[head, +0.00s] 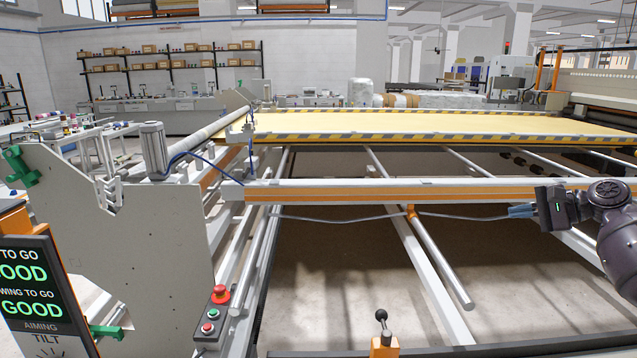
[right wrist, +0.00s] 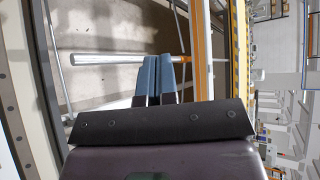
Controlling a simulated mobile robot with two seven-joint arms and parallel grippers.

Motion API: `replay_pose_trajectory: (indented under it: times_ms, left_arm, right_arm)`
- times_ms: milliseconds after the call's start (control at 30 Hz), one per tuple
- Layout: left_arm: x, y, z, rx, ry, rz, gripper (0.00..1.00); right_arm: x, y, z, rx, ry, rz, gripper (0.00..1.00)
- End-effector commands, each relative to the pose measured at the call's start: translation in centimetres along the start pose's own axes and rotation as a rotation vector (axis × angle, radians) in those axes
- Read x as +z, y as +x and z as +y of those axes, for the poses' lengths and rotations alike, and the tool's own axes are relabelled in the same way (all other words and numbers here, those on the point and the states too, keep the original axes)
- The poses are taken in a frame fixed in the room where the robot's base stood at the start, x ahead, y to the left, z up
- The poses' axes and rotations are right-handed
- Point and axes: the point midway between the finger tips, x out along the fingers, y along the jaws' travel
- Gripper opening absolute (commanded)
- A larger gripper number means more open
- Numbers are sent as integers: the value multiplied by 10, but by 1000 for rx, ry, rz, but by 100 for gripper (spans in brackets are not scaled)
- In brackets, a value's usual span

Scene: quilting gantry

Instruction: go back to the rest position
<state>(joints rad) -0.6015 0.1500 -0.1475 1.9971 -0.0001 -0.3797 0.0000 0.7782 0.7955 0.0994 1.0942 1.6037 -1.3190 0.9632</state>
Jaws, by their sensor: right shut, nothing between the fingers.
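My right gripper (head: 512,211) is at the right of the head view, with its blue fingers pointing left over the open frame of the quilting gantry. In the right wrist view its two blue fingers (right wrist: 159,78) lie side by side, shut, with nothing between them. The gantry's grey and orange crossbar (head: 370,192) runs just behind the gripper in the head view. My left gripper is not seen in either view.
A yellow quilting bed (head: 430,124) with striped edges lies behind. A loose-ended grey roller (head: 440,262) slants below the crossbar. A control box with a red button (head: 221,294) and a black-knobbed lever (head: 382,330) stand in front. A status screen (head: 40,295) is at the left.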

Motion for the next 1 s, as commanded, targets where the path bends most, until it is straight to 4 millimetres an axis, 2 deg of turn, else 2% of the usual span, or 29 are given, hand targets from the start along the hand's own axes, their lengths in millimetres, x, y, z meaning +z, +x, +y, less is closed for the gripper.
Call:
replay_pose_trajectory:
  times_ms: [33, 167, 333, 467, 700, 833, 1000]
  left_arm:
    - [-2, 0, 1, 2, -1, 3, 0]
    - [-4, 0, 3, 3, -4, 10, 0]
    - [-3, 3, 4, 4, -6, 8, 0]
    - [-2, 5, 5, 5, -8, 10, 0]
    - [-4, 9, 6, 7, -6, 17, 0]
    - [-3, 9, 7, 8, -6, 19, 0]
    - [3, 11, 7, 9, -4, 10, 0]
  right_arm:
    - [-2, 12, 4, 8, -111, 69, 0]
    - [-12, 38, 24, 51, -412, 248, 0]
    - [-16, 69, 72, 136, -791, 436, 0]
    - [-6, 90, 119, 208, -1071, 546, 0]
    - [38, 112, 217, 321, -1504, 681, 0]
    - [71, 115, 267, 366, -1658, 722, 0]
    - [115, 111, 331, 417, -1766, 747, 0]
